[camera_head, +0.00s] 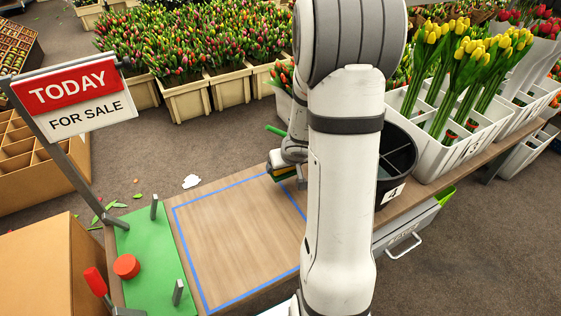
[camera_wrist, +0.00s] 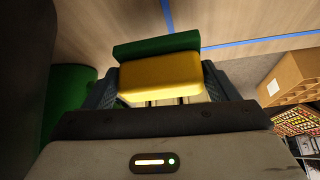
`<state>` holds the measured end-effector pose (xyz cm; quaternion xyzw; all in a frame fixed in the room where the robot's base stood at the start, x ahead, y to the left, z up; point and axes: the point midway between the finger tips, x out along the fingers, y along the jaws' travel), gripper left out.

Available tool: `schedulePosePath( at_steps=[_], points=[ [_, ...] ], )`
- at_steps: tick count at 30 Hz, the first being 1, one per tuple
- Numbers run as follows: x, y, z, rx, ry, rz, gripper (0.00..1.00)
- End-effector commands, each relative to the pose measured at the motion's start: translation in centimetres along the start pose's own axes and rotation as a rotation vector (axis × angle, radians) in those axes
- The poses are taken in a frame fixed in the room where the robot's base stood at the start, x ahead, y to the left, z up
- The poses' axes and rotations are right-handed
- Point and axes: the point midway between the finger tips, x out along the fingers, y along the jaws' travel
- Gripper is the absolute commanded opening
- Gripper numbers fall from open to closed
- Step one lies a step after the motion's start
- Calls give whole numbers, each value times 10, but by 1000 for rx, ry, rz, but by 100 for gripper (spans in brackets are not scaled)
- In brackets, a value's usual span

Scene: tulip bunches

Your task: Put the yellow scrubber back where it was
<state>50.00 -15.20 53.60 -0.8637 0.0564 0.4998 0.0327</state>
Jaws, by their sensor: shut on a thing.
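The yellow scrubber (camera_wrist: 163,79) is a yellow block with a green layer along one face (camera_wrist: 156,46). In the wrist view it sits between the two fingers of my gripper (camera_wrist: 160,90), which is shut on it. In the head view my gripper (camera_head: 285,172) is near the far edge of the wooden table, by the far right of the blue-taped square. There only a bit of the scrubber shows, since my arm hides most of that area. I cannot tell whether the scrubber touches the table.
The blue-taped square (camera_head: 232,238) on the table is bare where visible. A green mat (camera_head: 148,262) with a red disc (camera_head: 126,266) and posts lies left. A black divided bucket (camera_head: 394,165) and white tulip crates (camera_head: 452,150) stand right. A sign (camera_head: 76,98) rises at left.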

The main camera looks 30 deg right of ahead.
Motion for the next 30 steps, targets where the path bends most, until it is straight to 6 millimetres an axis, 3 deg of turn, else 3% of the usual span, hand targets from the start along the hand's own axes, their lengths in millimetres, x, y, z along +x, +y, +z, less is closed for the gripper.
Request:
schedulePosePath(
  at_steps=[3, 10, 17, 30],
  points=[
    [18, 0, -12, 1, -1, 0, 59],
    [33, 0, -22, 0, -1, 0, 59],
    [61, 1, -32, 2, -1, 0, 59],
    [67, 1, -31, 2, 1, 1, 59]
  ],
)
